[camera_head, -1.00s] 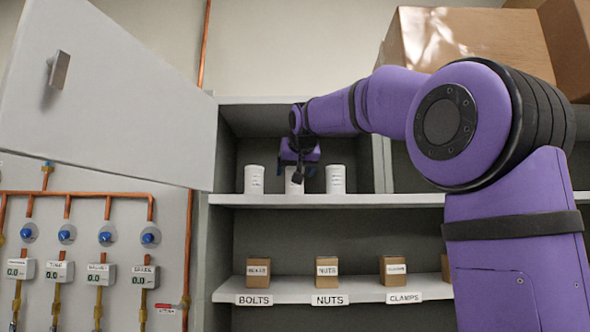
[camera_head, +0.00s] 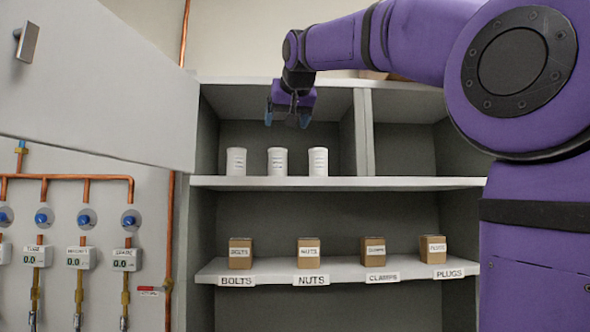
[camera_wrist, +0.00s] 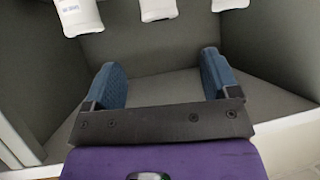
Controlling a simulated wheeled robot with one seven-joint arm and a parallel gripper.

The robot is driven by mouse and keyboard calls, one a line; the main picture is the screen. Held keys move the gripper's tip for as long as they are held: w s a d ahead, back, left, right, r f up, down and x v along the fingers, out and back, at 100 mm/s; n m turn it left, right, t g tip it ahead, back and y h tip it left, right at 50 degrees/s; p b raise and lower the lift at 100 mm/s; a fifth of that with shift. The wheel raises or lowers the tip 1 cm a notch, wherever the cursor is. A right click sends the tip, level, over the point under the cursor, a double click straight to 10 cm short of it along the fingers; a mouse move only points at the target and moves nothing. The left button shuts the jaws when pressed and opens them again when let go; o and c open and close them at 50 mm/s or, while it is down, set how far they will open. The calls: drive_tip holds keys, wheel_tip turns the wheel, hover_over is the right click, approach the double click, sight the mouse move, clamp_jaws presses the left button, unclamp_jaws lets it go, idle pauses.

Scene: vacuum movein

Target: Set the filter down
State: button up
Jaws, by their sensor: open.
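Three white labelled canisters stand upright in a row on the upper left shelf: a left one (camera_head: 236,162), a middle one (camera_head: 277,161) and a right one (camera_head: 318,161). Their labels are too small to read, so I cannot tell which is the filter. My gripper (camera_head: 287,118) is above the row, near the top of the compartment, apart from the canisters. In the wrist view my gripper (camera_wrist: 162,80) is open, with nothing between its blue fingers. The canisters also show along the top edge of the wrist view, including a middle one (camera_wrist: 157,8).
The upper shelf board (camera_head: 400,184) is bare to the right of the canisters. An open cabinet door (camera_head: 100,75) hangs at left. A divider (camera_head: 362,135) stands right of the canisters. Several cardboard boxes, including the nuts box (camera_head: 308,253), sit on the lower shelf. Pipes and gauges (camera_head: 78,258) are at lower left.

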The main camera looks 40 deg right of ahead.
drive_tip(key=s+a+f+n+g+y, duration=0.1)
drive_tip(key=s+a+f+g, duration=0.1)
drive_tip(key=s+f, duration=0.6)
drive_tip(key=s+a+f+n+g+y, duration=0.2)
drive_tip(key=s+a+f, duration=0.3)
drive_tip(key=f, duration=1.5)
drive_tip(key=s+a+f+n+g+y, duration=0.1)
drive_tip(key=s+a+f, duration=0.3)
drive_tip(key=s+f, duration=0.7)
wheel_tip(320, 180, down, 4)
drive_tip(key=shift+s+a+r+n+g+y, duration=0.2)
drive_tip(key=shift+s+a+n+g+y, duration=0.1)
drive_tip(key=shift+s+g+y, duration=0.15)
drive_tip(key=shift+w+d, duration=0.1)
drive_tip(key=shift+c, duration=0.4)
